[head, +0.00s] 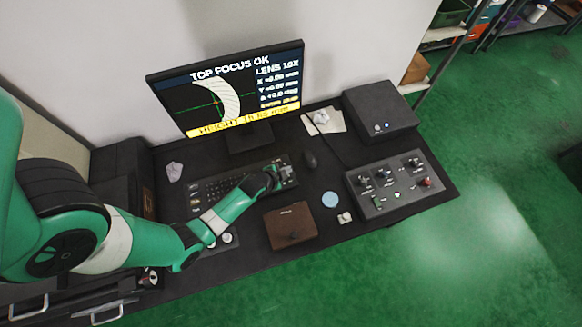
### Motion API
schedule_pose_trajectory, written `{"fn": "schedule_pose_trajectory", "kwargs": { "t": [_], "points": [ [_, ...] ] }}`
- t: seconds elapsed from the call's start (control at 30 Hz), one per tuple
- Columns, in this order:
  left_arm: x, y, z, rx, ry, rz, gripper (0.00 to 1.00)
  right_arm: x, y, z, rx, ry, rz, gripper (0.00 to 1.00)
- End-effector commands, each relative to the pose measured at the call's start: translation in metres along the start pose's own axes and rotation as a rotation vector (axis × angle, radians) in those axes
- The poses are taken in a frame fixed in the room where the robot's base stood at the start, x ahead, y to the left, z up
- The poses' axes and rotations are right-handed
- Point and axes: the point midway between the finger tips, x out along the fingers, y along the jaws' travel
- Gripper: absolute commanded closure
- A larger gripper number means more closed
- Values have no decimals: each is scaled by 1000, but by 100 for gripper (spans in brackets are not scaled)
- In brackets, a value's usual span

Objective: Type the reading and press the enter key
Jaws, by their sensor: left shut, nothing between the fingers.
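The monitor (228,88) stands at the back of the desk and reads "TOP FOCUS OK", "LENS 10X", some axis values and a yellow height line too blurred to read. The dark keyboard (215,187) lies in front of it. My left gripper (277,176) is shut and empty over the right end of the keyboard, around the number pad. Whether its tips touch a key cannot be told. The gripper hides some keys there, and my left forearm covers the keyboard's front edge. My right gripper is not in view.
A black mouse (310,159) lies right of the keyboard. A brown box (290,226), a light-blue disc (330,199) and a small white piece (345,217) sit in front. A control panel with knobs (396,185) and a dark box (379,112) stand at the right.

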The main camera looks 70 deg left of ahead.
Motion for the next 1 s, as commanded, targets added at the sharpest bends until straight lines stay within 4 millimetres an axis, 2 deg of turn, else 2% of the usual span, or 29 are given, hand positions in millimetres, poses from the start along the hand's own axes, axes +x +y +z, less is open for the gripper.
{"fn": "schedule_pose_trajectory", "kwargs": {
  "t": [0.47,1.0],
  "points": [
    [8,4,4,-2,2,-1,100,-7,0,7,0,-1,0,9],
    [58,41,41,-2,1,0,100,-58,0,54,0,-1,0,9]
  ]
}}
